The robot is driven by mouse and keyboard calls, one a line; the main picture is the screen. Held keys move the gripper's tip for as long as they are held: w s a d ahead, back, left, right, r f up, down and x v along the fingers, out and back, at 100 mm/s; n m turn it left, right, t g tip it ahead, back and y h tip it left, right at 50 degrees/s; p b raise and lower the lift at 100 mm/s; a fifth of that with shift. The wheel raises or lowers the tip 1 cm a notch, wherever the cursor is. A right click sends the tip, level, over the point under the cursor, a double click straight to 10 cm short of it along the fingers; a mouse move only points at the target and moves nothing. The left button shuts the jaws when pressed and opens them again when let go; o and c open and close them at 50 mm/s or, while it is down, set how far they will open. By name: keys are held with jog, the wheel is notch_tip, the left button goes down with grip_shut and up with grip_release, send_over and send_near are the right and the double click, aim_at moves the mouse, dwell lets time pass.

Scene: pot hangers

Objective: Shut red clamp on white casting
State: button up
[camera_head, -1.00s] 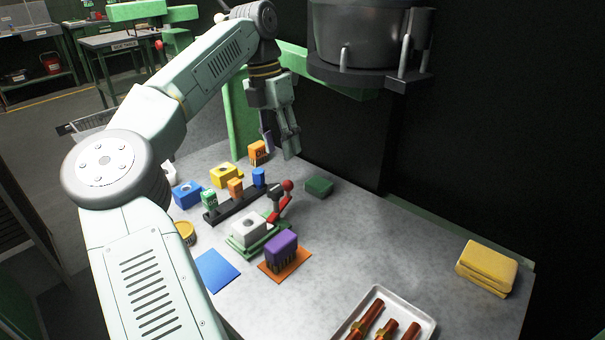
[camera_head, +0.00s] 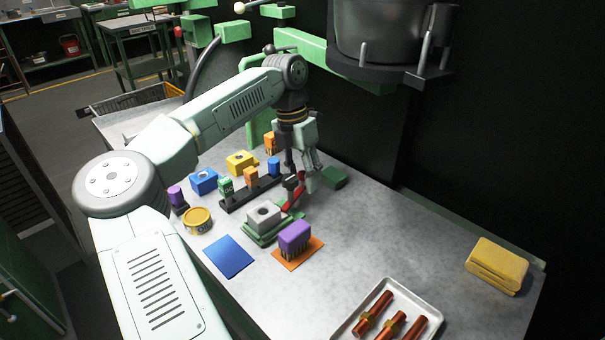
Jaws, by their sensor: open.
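The white casting (camera_head: 263,216) sits on a green fixture base (camera_head: 262,236) on the grey bench. The red clamp (camera_head: 294,201) stands at the casting's right rear, its red arm slanting up to the right. The red ball knob on its handle is hidden now. My gripper (camera_head: 302,178) is open and points down at the clamp's upper end, with one finger on each side of it in this view. I cannot tell whether the fingers touch the clamp.
A purple brush (camera_head: 294,236) on an orange mat stands close in front of the casting. A black rack (camera_head: 250,194) with coloured blocks is behind it. A dark green block (camera_head: 333,177) lies right of my gripper. The bench's right middle is clear.

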grip_shut()
jog(key=shift+s+d+r+m+p, duration=0.15)
jog(key=shift+d+m+p, duration=0.15)
jog(key=shift+m, duration=0.3)
jog(key=shift+s+d+f+m+y, duration=0.1)
jog(key=shift+s+d+m+y, duration=0.1)
jog(key=shift+m, duration=0.35)
jog(key=shift+s+d+f+m+y, duration=0.1)
jog(key=shift+s+d+m, duration=0.05)
jog(key=shift+m, duration=0.4)
grip_release()
